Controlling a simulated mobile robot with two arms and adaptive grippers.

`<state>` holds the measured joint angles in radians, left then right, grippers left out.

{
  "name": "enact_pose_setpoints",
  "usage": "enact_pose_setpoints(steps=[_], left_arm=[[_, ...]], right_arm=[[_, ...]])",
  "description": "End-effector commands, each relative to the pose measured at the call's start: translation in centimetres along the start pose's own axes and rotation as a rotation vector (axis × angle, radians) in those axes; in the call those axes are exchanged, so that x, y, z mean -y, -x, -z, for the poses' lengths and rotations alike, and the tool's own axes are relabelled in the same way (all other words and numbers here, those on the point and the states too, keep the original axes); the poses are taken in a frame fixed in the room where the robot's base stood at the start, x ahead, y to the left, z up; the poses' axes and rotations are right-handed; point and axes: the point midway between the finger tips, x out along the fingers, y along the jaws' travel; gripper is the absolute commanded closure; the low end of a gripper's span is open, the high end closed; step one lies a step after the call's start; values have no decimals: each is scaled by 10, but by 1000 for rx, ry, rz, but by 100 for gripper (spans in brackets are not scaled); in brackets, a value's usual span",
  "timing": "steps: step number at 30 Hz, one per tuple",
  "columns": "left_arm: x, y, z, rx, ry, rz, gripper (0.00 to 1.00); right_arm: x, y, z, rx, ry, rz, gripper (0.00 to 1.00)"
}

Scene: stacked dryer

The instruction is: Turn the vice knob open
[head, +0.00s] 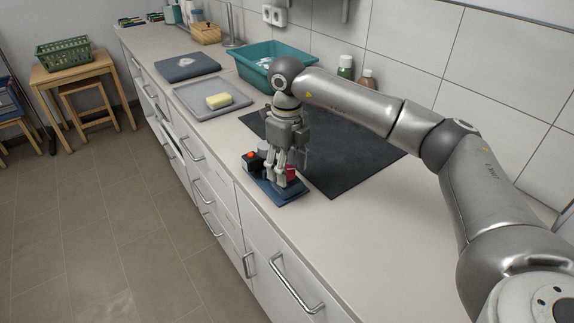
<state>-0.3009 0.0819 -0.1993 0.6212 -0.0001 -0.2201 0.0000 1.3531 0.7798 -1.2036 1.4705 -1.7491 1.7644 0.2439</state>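A small device with a blue base (284,194), which I take to be the vice, stands on the worktop at the front edge of a dark mat. A black block with a red top (250,156) sits at its left end. A red part (291,173) shows at its right, partly covered by my fingers. My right gripper (278,178) points down over the middle of the device, with its fingertips close to it. I cannot tell which part is the knob, or whether the fingers are open or touch anything. My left gripper is not in view.
The dark mat (350,157) lies flat behind the device. A grey tray (187,95) holds a yellow sponge (219,101). A teal basin (252,65) and two bottles (345,67) stand along the tiled wall. The worktop (360,235) at front right is clear.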

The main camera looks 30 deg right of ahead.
Motion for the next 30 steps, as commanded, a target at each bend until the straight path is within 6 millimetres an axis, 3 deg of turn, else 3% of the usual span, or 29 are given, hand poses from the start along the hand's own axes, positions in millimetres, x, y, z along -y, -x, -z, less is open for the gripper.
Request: enact_pose_setpoints(steps=[2, 9, 20, 30], left_arm=[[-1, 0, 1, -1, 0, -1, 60], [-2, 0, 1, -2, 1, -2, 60], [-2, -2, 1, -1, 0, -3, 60], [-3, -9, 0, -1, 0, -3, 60]], right_arm=[[0, 0, 0, 0, 0, 0, 57], [0, 0, 0, 0, 0, 0, 88], [0, 0, 0, 0, 58, 0, 88], [0, 0, 0, 1, 308, 0, 88]])
